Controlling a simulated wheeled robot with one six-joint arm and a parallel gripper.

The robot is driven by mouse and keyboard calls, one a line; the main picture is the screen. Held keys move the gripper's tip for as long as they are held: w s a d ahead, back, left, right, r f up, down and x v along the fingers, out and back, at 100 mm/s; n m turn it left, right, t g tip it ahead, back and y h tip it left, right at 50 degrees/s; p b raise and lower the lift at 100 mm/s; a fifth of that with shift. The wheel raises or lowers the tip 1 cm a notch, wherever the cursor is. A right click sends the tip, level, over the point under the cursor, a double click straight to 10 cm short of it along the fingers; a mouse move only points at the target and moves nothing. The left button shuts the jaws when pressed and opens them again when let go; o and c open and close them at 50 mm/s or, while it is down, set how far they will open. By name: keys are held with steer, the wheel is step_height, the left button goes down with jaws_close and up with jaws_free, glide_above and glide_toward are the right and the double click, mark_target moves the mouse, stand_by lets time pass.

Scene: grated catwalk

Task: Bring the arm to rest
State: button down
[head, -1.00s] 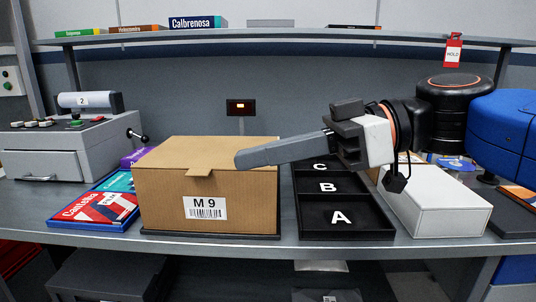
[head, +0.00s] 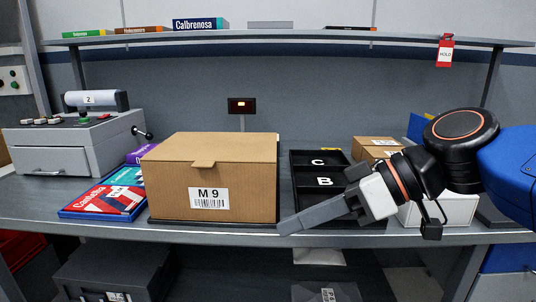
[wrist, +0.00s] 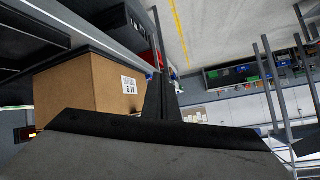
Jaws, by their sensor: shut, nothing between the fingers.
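My gripper (head: 284,230) is shut and empty. In the head view its fingers point left and slightly down, in front of the black lettered tray and near the lower right corner of the M 9 box. In the wrist view the dark gripper (wrist: 162,98) points away from the camera, with the box to its left. My arm comes in from the right side of the head view.
A closed cardboard box (head: 238,187) marked M 9 stands on the bench. The black tray (head: 337,159) shows letters C and B; my gripper hides its front. A grey machine (head: 75,148), flat packages (head: 103,200) and a white box (head: 458,211) flank them.

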steer(key=d+f+m+t+h, duration=0.2)
steer(key=d+f+m+h, duration=0.9)
steer(key=d+f, duration=1.1)
steer(key=shift+s+d+f, duration=0.15)
steer(key=shift+s+d, duration=0.1)
steer(key=shift+d, duration=0.85)
